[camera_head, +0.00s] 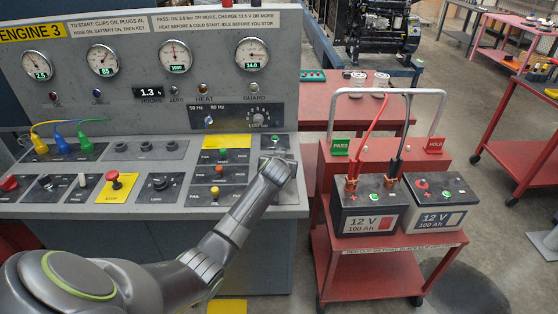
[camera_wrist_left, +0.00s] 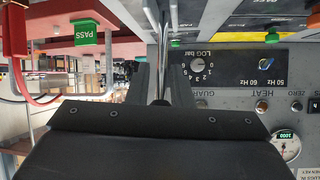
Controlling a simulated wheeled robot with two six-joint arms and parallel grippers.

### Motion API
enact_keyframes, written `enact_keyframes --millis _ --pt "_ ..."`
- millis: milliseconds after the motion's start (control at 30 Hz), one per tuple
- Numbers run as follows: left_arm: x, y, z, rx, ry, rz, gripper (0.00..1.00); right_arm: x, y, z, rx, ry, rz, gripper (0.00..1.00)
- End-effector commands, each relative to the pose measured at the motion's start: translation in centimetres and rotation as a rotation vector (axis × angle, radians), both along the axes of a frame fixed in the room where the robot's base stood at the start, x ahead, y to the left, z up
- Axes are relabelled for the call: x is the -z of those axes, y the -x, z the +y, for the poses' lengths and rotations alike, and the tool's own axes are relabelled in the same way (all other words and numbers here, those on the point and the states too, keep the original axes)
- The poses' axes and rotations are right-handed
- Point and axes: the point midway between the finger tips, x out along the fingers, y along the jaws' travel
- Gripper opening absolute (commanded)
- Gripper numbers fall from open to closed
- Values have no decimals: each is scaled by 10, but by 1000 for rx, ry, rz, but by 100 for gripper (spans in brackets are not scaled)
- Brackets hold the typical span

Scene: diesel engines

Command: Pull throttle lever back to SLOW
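The engine console (camera_head: 255,205) has a small dark control panel (camera_head: 283,140) at the right end of its desk. My left arm reaches across the desk, and my left gripper (camera_head: 275,165) is over this right end. The wrist mostly hides the fingers and what is beneath them, so I cannot make out the throttle lever or its SLOW mark in the head view. In the left wrist view the two dark fingers of my left gripper (camera_wrist_left: 160,85) stand apart. A narrow shiny strip shows between them; I cannot tell whether it is the lever or the console edge. My right gripper is not in view.
A red cart (camera_head: 390,270) with two batteries (camera_head: 368,221) stands close to the right of the console. Its green PASS flag (camera_head: 340,146) also shows in the left wrist view (camera_wrist_left: 86,32). A red emergency knob (camera_head: 115,176) and several switches sit on the desk.

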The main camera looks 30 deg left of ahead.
Motion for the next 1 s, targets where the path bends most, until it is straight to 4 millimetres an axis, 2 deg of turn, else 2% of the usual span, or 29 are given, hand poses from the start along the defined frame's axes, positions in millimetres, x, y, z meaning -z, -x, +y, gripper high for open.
enact_keyframes --millis 33,233,667,1000 --pt "-1 0 0 1 1 -2 26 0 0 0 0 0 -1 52" --pt "-2 -1 1 0 -1 -6 52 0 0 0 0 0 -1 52" --pt "-6 4 -2 0 -1 -8 52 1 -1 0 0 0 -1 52" --pt "-27 37 -16 1 -1 -9 52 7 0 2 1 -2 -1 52"
